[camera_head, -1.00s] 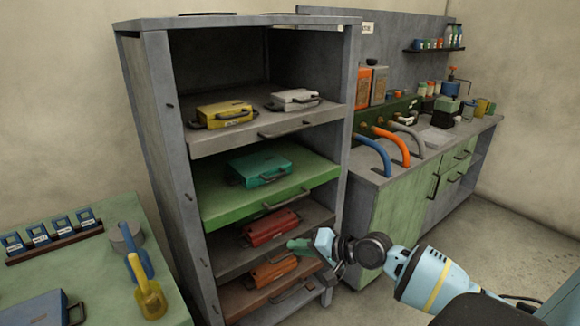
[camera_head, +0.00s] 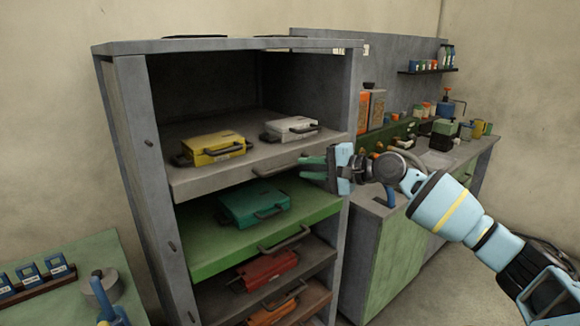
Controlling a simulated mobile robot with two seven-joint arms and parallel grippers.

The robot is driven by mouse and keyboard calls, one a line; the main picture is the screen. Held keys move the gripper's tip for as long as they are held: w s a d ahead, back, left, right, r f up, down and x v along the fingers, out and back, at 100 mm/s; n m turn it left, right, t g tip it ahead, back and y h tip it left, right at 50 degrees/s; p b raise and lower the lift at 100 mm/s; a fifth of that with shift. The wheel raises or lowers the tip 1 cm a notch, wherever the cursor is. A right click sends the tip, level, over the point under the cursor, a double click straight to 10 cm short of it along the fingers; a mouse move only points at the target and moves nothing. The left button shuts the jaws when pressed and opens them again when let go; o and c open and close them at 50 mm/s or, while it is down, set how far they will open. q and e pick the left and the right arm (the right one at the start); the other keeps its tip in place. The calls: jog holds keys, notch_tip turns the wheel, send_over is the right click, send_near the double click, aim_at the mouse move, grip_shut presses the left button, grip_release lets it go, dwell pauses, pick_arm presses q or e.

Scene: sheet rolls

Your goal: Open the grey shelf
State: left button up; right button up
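The grey shelf (camera_head: 215,177) is the upper pull-out board in the tall grey rack. It carries a yellow case (camera_head: 213,148) and a white case (camera_head: 290,128). Its dark handle (camera_head: 287,166) on the front edge is partly covered by my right gripper. My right gripper (camera_head: 312,168) reaches in from the right, its green fingers apart with a gap between them, beside the right end of that handle. Whether they touch the handle I cannot tell.
Below is a green shelf (camera_head: 200,258) with a teal case (camera_head: 254,208), then lower shelves with a red case (camera_head: 266,270) and an orange case (camera_head: 272,314). A workbench (camera_head: 400,238) stands to the right. A green table (camera_head: 75,262) is at lower left.

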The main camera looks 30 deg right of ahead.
aim_at(292, 167)
jog(key=x, duration=0.5)
jog(key=shift+w+a, duration=0.2)
jog(key=shift+w, duration=0.15)
grip_shut()
